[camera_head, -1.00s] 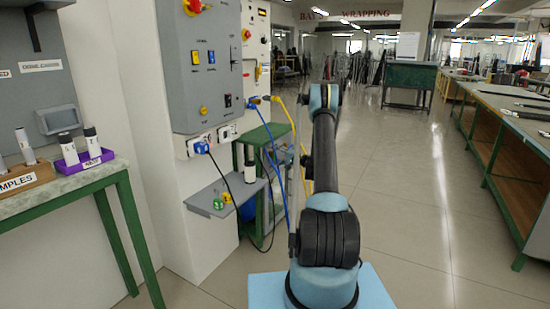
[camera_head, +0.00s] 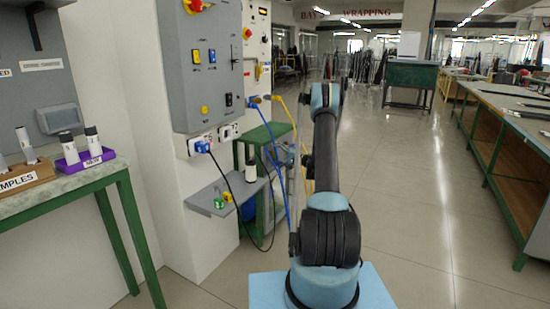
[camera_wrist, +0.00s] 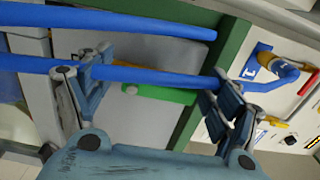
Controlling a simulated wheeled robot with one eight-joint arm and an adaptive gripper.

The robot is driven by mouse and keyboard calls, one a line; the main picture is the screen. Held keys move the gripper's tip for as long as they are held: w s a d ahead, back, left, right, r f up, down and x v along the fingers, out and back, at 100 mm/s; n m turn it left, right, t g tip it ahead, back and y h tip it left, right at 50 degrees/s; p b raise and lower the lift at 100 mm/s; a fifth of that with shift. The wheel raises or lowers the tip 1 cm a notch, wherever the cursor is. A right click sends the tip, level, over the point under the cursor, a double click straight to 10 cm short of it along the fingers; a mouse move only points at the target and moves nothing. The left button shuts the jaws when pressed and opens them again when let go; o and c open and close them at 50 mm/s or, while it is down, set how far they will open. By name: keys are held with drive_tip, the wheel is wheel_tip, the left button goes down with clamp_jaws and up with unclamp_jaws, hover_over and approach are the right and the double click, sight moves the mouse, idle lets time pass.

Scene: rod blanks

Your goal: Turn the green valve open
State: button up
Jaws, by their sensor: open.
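A green bar-shaped handle with a rounded end (camera_wrist: 155,93), which looks like the green valve, shows in the wrist view. It lies between and beyond my fingers, partly covered by a blue hose. My gripper (camera_wrist: 163,88) is open, with one finger left and one right of the handle. No grip on it shows. The blue hose (camera_wrist: 150,77) crosses the gap between the fingers; whether it touches them I cannot tell. In the head view my arm reaches toward the wall panels, and the valve cannot be made out there.
A second blue hose (camera_wrist: 110,20) runs above. A panel with a blue plug and yellow hose (camera_wrist: 288,75) is close at right. In the head view, a grey shelf (camera_head: 205,205) and a green stand (camera_head: 262,133) are near the arm.

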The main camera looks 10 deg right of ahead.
drive_tip(key=v, duration=1.1)
drive_tip(key=shift+s+d, duration=0.15)
drive_tip(key=shift+d, duration=0.1)
